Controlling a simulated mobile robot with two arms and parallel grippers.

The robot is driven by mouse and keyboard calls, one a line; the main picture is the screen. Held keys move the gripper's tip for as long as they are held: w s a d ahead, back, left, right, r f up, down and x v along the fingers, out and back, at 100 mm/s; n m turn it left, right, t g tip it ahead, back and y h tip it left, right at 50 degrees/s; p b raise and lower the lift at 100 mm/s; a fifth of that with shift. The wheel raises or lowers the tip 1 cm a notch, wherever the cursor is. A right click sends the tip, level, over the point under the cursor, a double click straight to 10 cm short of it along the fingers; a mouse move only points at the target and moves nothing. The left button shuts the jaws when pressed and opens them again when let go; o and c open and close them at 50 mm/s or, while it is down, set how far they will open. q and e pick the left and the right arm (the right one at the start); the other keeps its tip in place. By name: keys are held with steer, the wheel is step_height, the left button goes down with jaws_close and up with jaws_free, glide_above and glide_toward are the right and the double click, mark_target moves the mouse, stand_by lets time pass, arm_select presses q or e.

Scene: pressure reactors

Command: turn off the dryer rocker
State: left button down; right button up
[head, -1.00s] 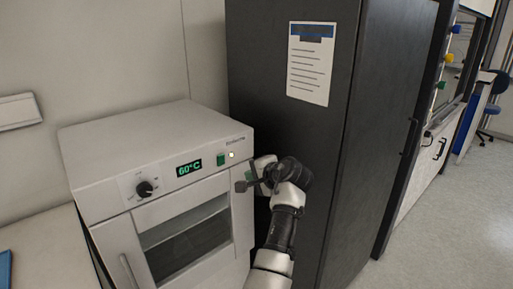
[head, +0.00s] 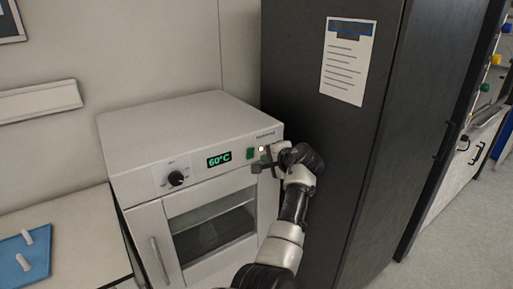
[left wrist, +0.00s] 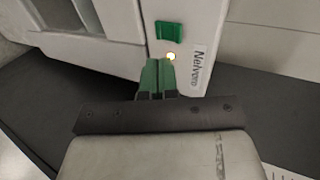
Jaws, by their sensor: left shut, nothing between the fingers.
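My left gripper (head: 265,158) is shut and empty, just right of the rocker in the head view. Its green fingertips (left wrist: 157,66) are close to the panel; I cannot tell whether they touch it. My right gripper is out of view.
A dark cabinet (head: 310,80) with a posted sheet (head: 348,60) stands close on the right. A black knob (head: 176,178) and the dryer door window (head: 212,228) are left of and below my gripper.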

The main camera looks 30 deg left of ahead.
mark_target(252, 148)
arm_select(q)
steer(key=a, duration=0.1)
steer(key=w+a+p, duration=0.1)
steer(key=a, duration=0.1)
steer(key=w+a, duration=0.1)
steer(key=a, duration=0.1)
steer(key=shift+w+f+p, duration=0.1)
steer(key=shift+f+p, duration=0.15)
steer(key=shift+p, duration=0.1)
steer(key=shift+w+a, duration=0.1)
steer(key=shift+a, duration=0.3)
steer(key=shift+w+a+r, duration=0.1)
steer(key=shift+w+a, duration=0.05)
steer(key=shift+a, duration=0.2)
steer(key=shift+r, duration=0.1)
steer(key=shift+r+p, duration=0.75)
